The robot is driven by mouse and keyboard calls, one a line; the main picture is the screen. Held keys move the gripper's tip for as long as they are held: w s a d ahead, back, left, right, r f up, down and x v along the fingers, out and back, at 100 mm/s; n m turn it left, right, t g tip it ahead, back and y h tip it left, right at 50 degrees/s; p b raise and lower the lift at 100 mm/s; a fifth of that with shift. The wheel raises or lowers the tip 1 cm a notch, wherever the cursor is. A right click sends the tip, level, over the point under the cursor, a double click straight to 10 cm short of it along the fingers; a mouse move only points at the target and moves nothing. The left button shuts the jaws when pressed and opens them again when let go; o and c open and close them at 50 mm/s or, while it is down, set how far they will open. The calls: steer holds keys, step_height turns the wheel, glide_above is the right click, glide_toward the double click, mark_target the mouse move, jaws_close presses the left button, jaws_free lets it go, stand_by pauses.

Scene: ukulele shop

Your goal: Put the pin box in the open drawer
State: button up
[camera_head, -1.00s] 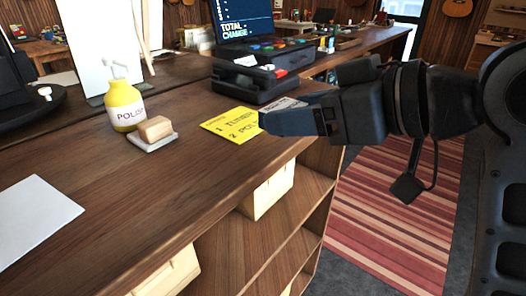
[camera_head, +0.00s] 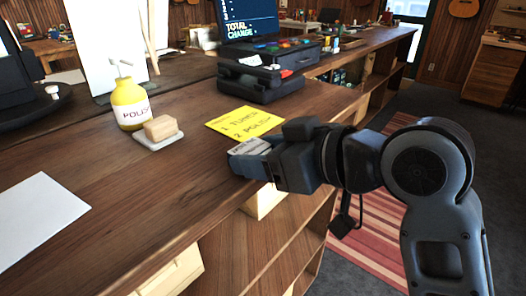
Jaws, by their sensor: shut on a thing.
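My gripper (camera_head: 255,161) is shut on a small dark blue-grey box with a pale printed label, which I take to be the pin box (camera_head: 249,147). My fingers partly hide it. It is over the counter's right front edge, just in front of the yellow card; I cannot tell whether it touches the counter. Below the counter top, pale wooden drawer-like fronts show at the lower left (camera_head: 172,272) and under my gripper (camera_head: 262,204). I cannot tell from this view which is the open drawer, and no drawer inside is visible.
On the counter (camera_head: 110,215) are a yellow card (camera_head: 244,122), a yellow polish bottle (camera_head: 129,104), a tan block (camera_head: 160,127) on a white pad, a white sheet (camera_head: 38,218) and a black till (camera_head: 262,80). A striped rug (camera_head: 375,235) lies right.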

steer(key=shift+f, duration=0.1)
steer(key=o, duration=1.3)
steer(key=shift+d+r, duration=0.1)
steer(key=shift+r, duration=0.1)
steer(key=v, duration=1.2)
steer(key=shift+b, duration=0.35)
steer(key=shift+w, duration=0.1)
